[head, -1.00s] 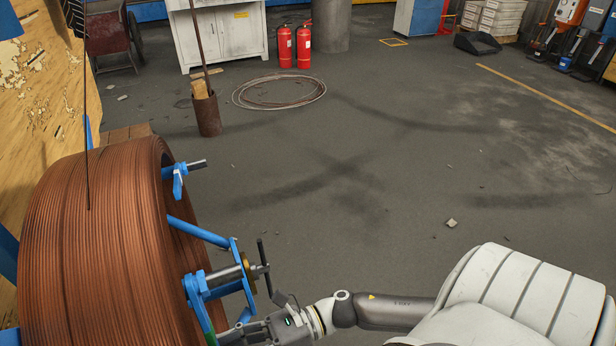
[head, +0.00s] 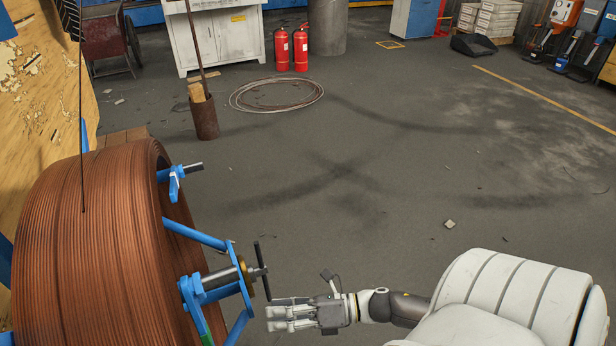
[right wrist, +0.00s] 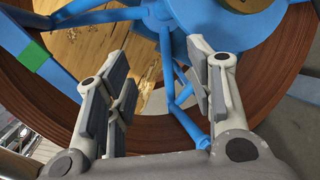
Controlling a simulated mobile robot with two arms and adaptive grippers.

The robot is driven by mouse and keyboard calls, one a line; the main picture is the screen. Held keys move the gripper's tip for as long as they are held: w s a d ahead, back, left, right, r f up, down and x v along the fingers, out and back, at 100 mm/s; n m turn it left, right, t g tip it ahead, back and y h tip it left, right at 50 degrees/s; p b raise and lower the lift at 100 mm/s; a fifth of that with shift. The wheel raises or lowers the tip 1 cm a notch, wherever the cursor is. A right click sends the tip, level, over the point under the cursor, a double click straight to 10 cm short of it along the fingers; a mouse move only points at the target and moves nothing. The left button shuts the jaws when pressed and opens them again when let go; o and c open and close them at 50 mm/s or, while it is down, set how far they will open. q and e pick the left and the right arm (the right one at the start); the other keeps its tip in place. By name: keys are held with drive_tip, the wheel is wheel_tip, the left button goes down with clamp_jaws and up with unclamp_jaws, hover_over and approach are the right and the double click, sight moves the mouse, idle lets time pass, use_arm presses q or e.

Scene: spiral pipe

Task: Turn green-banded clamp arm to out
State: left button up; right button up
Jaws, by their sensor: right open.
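The green-banded clamp arm (head: 205,338) is a blue bar at the lower left of the head view. It lies against the face of a large copper-coloured coil (head: 90,260), and its lower part is cut off by the frame edge. In the right wrist view its green band (right wrist: 34,57) shows at the left, outside my fingers. My right gripper (head: 270,315) is open and empty, a little right of the clamp arm and apart from it. In the right wrist view, thinner blue rods (right wrist: 172,80) show behind the gap between its fingers. My left gripper is not in view.
The blue hub (head: 215,285) with a dark T-handle (head: 262,270) stands out close above my right gripper. Another blue clamp arm (head: 175,182) is at the coil's top. A wooden panel (head: 40,100) stands at the left. The floor to the right is largely clear.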

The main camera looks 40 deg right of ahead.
sight(209, 343)
drive_tip(key=d+f+m+h, duration=0.4)
drive_tip(key=f+m, duration=0.2)
drive_tip(key=f, duration=0.1)
drive_tip(key=d+f+m+t+h+p, duration=0.1)
drive_tip(key=d+f+m+h, duration=0.2)
drive_tip(key=f+m, duration=0.4)
drive_tip(key=shift+d+f+m+h, duration=0.3)
drive_tip(key=shift+d+f+h, duration=0.1)
drive_tip(key=shift+d, duration=0.2)
drive_tip(key=shift+w, duration=0.1)
drive_tip(key=a+r+m+y+b, duration=0.1)
drive_tip(key=a+r+m+y, duration=0.6)
drive_tip(key=r, duration=0.6)
drive_tip(key=s+a+r+m+g+y, duration=0.5)
drive_tip(key=s+a+r+m+g, duration=0.15)
drive_tip(key=r, duration=0.35)
drive_tip(key=x, duration=0.7)
drive_tip(key=s+x, duration=0.1)
drive_tip(key=x, duration=0.3)
drive_tip(key=shift+w+a, duration=0.15)
drive_tip(key=shift+a, duration=0.25)
